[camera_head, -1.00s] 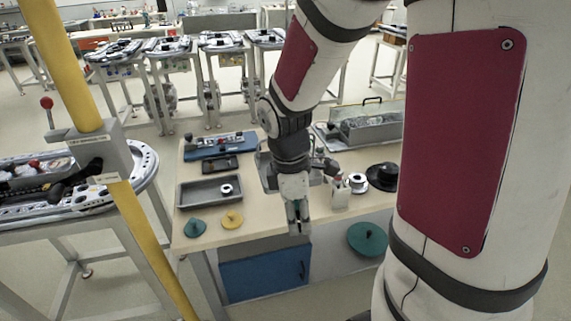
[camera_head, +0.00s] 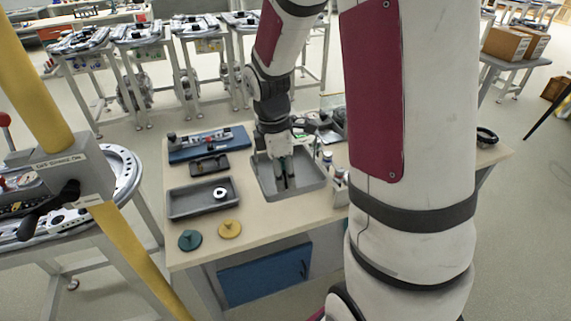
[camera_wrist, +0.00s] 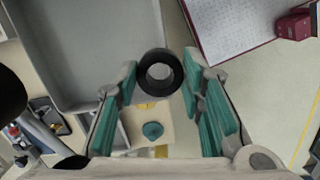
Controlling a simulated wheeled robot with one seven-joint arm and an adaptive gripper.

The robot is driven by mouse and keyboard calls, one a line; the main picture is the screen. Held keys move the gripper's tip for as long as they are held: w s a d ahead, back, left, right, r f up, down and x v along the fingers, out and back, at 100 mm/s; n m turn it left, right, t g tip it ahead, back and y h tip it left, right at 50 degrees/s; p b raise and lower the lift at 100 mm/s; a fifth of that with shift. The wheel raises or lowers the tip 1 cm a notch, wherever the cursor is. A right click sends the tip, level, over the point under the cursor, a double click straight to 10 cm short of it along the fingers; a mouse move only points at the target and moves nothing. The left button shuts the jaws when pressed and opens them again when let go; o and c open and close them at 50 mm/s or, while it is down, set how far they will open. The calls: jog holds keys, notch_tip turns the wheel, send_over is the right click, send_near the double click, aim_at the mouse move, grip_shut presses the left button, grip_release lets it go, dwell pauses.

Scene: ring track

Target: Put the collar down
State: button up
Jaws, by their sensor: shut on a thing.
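The collar (camera_wrist: 159,72) is a dark, short ring in the wrist view, held between the teal-padded fingers of my gripper (camera_wrist: 160,74) with its hole facing the camera. In the head view my gripper (camera_head: 285,184) points down over a grey tray (camera_head: 314,187) in the middle of the workbench. The collar is too small to make out there. Whether it touches the tray floor cannot be told. In the wrist view a grey tray (camera_wrist: 85,55) lies to the left of the collar.
Left on the bench (camera_head: 262,220) are another grey tray (camera_head: 180,206) holding a small ring (camera_head: 220,193), a teal disc (camera_head: 190,240) and a yellow disc (camera_head: 230,229). A blue case (camera_head: 208,144) stands behind. Small items crowd the tray's right side. A yellow post (camera_head: 120,240) stands front left.

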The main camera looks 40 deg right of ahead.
jog(key=w+d, duration=0.1)
jog(key=w, duration=0.1)
jog(key=w+d, duration=0.4)
jog(key=shift+d+f, duration=0.15)
jog(key=shift+f, duration=0.25)
jog(key=shift+f+p, duration=0.5)
jog(key=shift+f, duration=1.2)
jog(key=shift+f, duration=0.15)
jog(key=o, duration=1.3)
jog(key=shift+c, duration=0.2)
notch_tip(320, 180, up, 12)
jog(key=a+b, duration=0.1)
jog(key=b, duration=0.1)
jog(key=s+a+r+m+t, duration=0.3)
jog(key=s+a+r+m, duration=0.2)
jog(key=s+a+r, duration=0.35)
jog(key=s+a+r+m+t+y, duration=0.1)
jog(key=s+a+r+m+t, duration=0.2)
jog(key=s+a+m, duration=0.4)
jog(key=s+a, duration=0.1)
jog(key=s, duration=0.3)
jog(key=shift+a+r+m, duration=0.2)
jog(key=shift+r+m, duration=0.1)
jog(key=shift+r, duration=0.1)
